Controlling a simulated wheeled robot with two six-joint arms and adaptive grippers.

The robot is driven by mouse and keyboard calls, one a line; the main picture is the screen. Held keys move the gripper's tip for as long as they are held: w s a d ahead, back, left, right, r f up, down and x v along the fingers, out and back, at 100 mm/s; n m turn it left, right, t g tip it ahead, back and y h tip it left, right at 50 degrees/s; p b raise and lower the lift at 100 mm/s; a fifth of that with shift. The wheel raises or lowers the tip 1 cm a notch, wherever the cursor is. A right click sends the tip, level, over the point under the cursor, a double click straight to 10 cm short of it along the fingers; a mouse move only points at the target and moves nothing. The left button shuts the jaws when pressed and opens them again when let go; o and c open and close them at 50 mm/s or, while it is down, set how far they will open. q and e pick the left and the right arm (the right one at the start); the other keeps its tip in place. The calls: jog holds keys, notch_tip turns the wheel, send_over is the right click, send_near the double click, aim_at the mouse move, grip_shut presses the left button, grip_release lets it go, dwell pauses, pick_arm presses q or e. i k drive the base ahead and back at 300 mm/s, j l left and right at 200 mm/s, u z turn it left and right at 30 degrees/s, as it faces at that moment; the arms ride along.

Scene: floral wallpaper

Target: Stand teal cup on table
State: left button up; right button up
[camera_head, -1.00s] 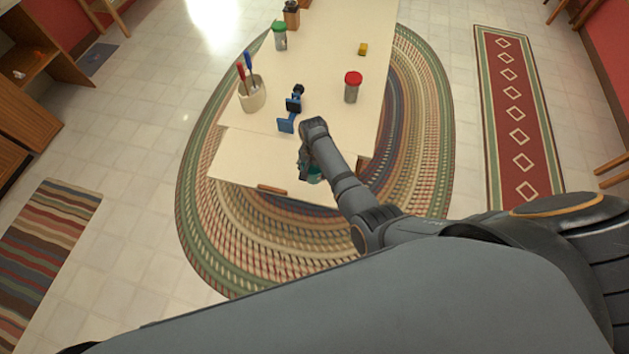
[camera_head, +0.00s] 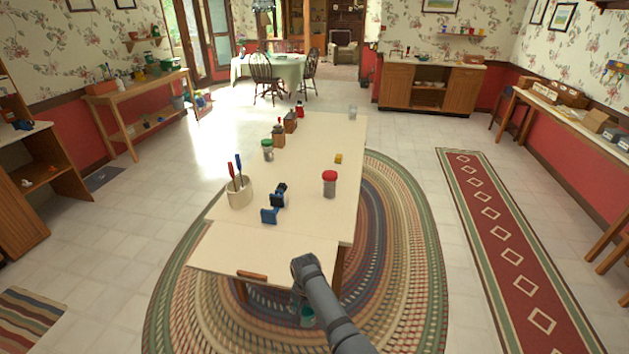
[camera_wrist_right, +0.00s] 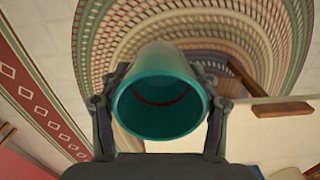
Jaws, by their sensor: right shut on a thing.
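The teal cup (camera_head: 307,316) is held by my right gripper (camera_head: 301,308), in front of the near edge of the cream table (camera_head: 225,250), with the rug behind it in the head view. In the right wrist view the cup (camera_wrist_right: 158,108) fills the space between the two fingers of my right gripper (camera_wrist_right: 160,95), which is shut on it. Its open mouth faces the wrist camera, and I see no contents. In the head view my arm partly hides the cup. My left gripper is not in view.
On the table stand a crock with tools (camera_head: 240,193), a blue object (camera_head: 275,203), a red-lidded jar (camera_head: 329,184), a green-lidded jar (camera_head: 267,150) and a small yellow block (camera_head: 338,158). A brown wooden bar (camera_head: 252,276) is at the near edge. The table's near left is clear.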

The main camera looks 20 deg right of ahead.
aim_at(328, 218)
jog(key=i+l, duration=0.1)
jog(key=l, duration=0.35)
jog(key=i+l, duration=0.1)
jog(key=l, duration=0.75)
jog(key=i+l, duration=0.15)
jog(key=l, duration=0.3)
jog(key=i+l, duration=0.1)
jog(key=l, duration=0.3)
jog(key=l+u, duration=0.9)
jog(key=i+l, duration=0.05)
